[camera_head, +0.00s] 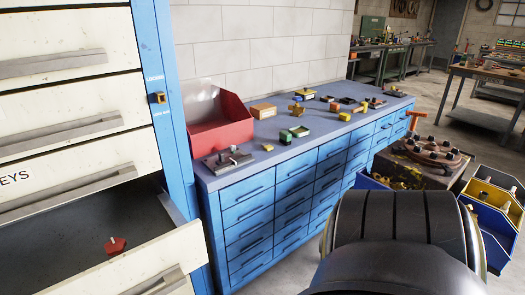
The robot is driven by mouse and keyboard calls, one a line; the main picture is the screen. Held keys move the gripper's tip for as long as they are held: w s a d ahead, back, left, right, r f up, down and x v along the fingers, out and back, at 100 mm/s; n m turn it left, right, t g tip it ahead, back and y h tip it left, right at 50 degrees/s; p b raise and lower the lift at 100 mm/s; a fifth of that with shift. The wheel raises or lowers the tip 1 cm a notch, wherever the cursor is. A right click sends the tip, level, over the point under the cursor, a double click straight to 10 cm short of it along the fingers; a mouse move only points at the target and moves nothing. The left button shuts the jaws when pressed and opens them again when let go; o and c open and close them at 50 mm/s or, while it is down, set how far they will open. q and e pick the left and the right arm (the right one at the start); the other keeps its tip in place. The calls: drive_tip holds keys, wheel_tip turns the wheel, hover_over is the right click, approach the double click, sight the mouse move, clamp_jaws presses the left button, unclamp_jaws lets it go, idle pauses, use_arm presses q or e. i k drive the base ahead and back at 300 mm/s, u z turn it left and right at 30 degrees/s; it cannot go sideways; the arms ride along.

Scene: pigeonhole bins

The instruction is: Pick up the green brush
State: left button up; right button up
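I cannot make out a green brush with certainty. A small green item (285,137) lies on the blue workbench (232,176), near its front edge, too small to tell what it is. Blue bins and a yellow bin (488,212) stand at the right; their insides are only partly visible. A rounded black and grey part of mine covers the lower right and hides what is behind it. Neither of my grippers is in view.
A cream drawer cabinet (70,107) stands at the left with its lower drawer open, a red item (115,245) inside. A red open bin (222,135) and several small parts sit on the workbench. Grey floor shows between the benches at the back right.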

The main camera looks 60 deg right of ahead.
sight(284, 137)
drive_tip(key=z, duration=2.3)
